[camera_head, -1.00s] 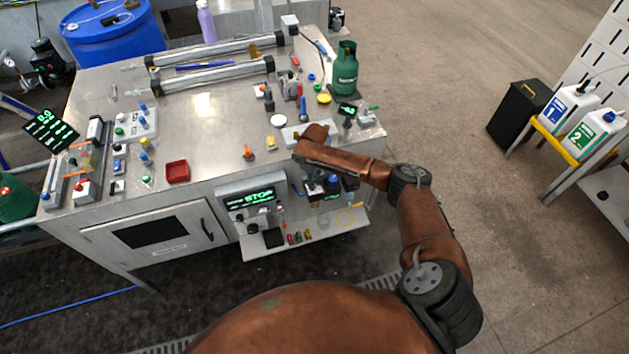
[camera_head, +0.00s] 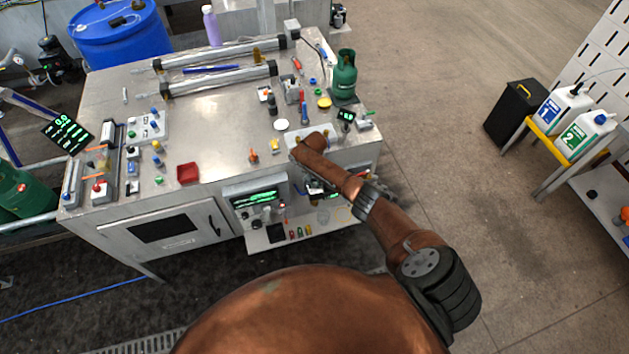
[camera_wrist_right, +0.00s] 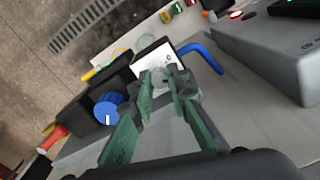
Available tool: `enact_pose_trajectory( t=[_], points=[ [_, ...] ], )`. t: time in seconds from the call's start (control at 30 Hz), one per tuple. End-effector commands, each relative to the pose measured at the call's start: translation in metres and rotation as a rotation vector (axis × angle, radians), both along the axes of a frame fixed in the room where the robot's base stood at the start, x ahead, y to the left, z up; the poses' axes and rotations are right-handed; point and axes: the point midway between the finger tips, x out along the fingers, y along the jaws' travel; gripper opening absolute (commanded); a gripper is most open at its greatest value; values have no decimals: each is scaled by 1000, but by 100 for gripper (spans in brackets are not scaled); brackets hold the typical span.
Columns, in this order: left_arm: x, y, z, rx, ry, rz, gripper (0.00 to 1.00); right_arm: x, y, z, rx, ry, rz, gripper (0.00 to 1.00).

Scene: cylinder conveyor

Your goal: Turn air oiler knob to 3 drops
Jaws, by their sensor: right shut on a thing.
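My right gripper (camera_wrist_right: 165,88) is shut on a clear, round knob (camera_wrist_right: 158,75) between its fingertips in the right wrist view. I take this for the air oiler knob; the fingers partly hide it. A white label (camera_wrist_right: 168,56) with dark marks lies just behind it, too small to read fully. A blue knob (camera_wrist_right: 108,107) with a white mark sits on a dark body to the left, apart from the fingertips. In the head view the right gripper (camera_head: 317,188) is at the workbench's front edge, mostly covered by my arm. My left gripper is not in view.
A blue hose (camera_wrist_right: 202,57) curves close right of the fingers, before a grey control box (camera_wrist_right: 262,48). In the head view, a lower shelf (camera_head: 272,243) holds small items beneath. The bench top (camera_head: 215,135) carries several tools, a red tray (camera_head: 188,173) and a green gas bottle (camera_head: 344,72).

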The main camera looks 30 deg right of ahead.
Motion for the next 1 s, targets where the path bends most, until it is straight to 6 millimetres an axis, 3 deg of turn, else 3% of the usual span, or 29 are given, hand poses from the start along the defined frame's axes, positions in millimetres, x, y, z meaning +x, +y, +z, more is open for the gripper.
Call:
enact_pose_trajectory(
  t=[0.4, 1.0],
  points=[
    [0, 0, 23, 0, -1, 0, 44, 1, -1, 3, -2, -2, -396, 0],
    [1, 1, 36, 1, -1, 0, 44, 2, -2, 3, -3, -5, -965, 0]
  ],
)
